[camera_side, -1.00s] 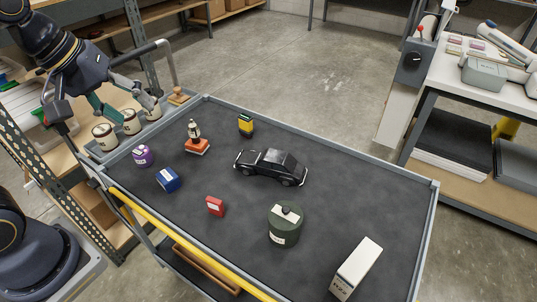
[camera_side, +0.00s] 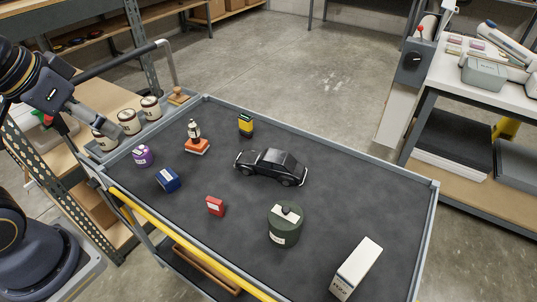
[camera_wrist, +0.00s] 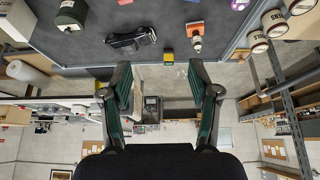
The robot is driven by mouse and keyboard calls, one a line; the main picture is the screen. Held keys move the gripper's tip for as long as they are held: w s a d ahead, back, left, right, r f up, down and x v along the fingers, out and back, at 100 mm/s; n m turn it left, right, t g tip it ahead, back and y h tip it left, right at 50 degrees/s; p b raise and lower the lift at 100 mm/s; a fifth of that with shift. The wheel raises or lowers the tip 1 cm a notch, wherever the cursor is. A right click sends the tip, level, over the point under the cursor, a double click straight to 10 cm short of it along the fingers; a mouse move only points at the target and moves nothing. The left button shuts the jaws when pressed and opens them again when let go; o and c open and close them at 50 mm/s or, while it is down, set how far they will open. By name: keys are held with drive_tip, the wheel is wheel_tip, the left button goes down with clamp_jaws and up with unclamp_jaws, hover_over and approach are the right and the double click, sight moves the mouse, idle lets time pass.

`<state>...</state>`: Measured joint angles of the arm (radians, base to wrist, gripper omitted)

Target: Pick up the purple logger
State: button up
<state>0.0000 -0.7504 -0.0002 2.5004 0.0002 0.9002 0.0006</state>
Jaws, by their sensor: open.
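The purple logger (camera_side: 143,156) is a small purple jar-like thing with a white label, upright near the left corner of the cart top in the side view. In the wrist view a sliver of it shows at the top edge (camera_wrist: 240,4). My gripper (camera_wrist: 160,82) shows two green fingers spread apart with nothing between them in the wrist view. In the side view my gripper (camera_side: 98,124) is up and left of the logger, over the cans, apart from it. Its fingers are hard to make out there.
A blue block (camera_side: 168,180) and an orange block with a bottle (camera_side: 197,146) stand near the logger. Several labelled cans (camera_side: 129,122) stand beyond the cart rim (camera_side: 110,163). A black car (camera_side: 271,167), red box (camera_side: 215,205), green canister (camera_side: 285,223) and white box (camera_side: 356,268) lie farther right.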

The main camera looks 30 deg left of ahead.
drive_tip(key=shift+o, duration=0.3)
drive_tip(key=o, duration=0.4)
